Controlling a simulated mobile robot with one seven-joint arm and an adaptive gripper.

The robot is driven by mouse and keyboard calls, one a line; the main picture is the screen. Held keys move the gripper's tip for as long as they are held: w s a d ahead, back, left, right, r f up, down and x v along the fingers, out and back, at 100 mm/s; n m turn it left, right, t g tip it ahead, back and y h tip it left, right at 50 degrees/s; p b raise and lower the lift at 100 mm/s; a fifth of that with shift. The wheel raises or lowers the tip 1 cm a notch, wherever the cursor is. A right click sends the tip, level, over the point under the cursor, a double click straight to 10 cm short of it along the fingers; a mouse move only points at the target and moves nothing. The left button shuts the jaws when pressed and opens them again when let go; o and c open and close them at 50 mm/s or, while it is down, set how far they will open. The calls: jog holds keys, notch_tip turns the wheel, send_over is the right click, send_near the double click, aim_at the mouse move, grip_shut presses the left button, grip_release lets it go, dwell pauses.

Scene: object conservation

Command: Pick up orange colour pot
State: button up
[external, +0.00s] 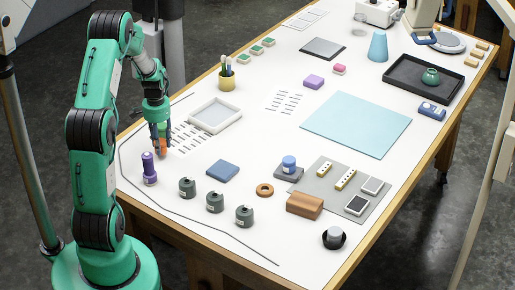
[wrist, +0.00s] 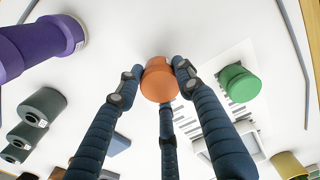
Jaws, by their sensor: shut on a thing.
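The orange pot (wrist: 158,84) is a small round pot held between the fingers of my gripper (wrist: 156,75) in the wrist view. Dark blue jointed fingers close on its sides, and a third finger is below it in that view. In the external view my gripper (external: 161,142) is at the left part of the white table, with the orange pot (external: 162,149) showing between the fingertips. Whether the pot touches the table is hard to tell.
A purple pot (external: 149,168) stands close to my gripper, and a green pot (wrist: 239,84) is on its other side. Several dark grey pots (external: 187,187) stand in front. A white tray (external: 215,115) lies to the right, and a dark cable (external: 180,222) runs along the table edge.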

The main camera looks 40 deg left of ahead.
aim_at(161, 141)
notch_tip(161, 141, up, 8)
jog(key=shift+f, duration=0.1)
jog(key=shift+w+p, duration=0.15)
jog(key=shift+p, duration=0.15)
dwell(0.6)
